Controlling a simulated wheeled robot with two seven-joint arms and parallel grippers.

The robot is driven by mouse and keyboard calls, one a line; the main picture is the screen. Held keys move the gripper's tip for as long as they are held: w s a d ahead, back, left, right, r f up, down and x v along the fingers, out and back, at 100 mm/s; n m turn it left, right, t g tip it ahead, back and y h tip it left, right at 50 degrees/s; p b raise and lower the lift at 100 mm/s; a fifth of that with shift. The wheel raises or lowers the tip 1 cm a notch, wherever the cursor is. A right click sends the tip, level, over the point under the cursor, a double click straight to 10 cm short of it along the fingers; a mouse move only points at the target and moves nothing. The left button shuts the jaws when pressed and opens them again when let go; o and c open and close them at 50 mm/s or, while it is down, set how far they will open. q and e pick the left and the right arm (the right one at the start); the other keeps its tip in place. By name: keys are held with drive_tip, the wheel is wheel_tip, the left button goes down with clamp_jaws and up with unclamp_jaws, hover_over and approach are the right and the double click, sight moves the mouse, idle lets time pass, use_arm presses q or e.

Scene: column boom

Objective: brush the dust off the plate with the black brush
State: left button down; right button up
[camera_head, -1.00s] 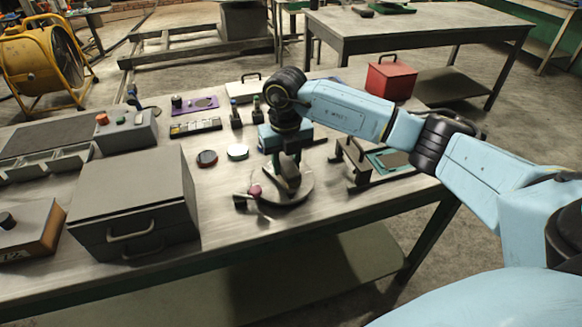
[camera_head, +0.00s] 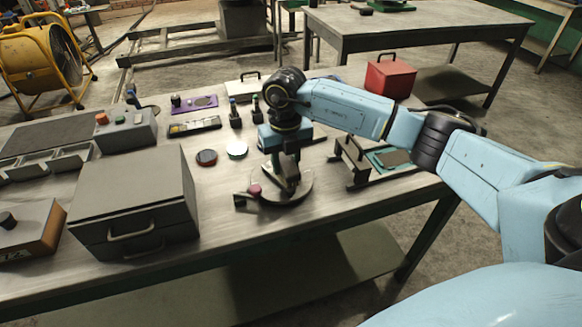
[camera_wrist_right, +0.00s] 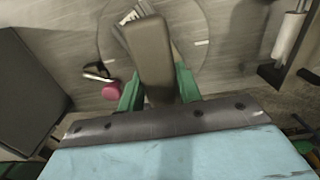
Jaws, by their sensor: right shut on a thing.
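The round grey plate (camera_head: 302,194) lies flat on the workbench near its front edge; its rim also shows in the right wrist view (camera_wrist_right: 202,62). My right gripper (camera_head: 286,176) points down over the plate. In the right wrist view its green fingers (camera_wrist_right: 158,88) are shut on a dark, blocky handle, which I take for the brush (camera_wrist_right: 150,55). The brush reaches down over the plate; its far end shows pale stripes. Whether it touches the plate I cannot tell. Small pale marks show on the plate. My left gripper is not in view.
A pink-knobbed tool (camera_head: 254,190) lies close beside the plate's left. A grey box with a handle (camera_head: 135,215) stands further left.

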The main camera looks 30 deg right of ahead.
drive_tip(key=shift+s+d+p, duration=0.15)
drive_tip(key=shift+s+p, duration=0.55)
drive_tip(key=shift+s+d+p, duration=0.15)
drive_tip(key=shift+s+p, duration=0.2)
drive_tip(key=shift+s, duration=0.3)
drive_tip(key=shift+w+a+f+b, duration=0.1)
drive_tip(key=shift+w+a+b, duration=0.1)
drive_tip(key=shift+w+b, duration=0.45)
drive_tip(key=shift+w+a, duration=0.1)
drive_tip(key=shift+w, duration=0.7)
drive_tip(key=shift+r+p, duration=2.15)
drive_tip(key=shift+r, duration=0.95)
drive_tip(key=shift+r+p, duration=1.15)
drive_tip(key=shift+r, duration=0.4)
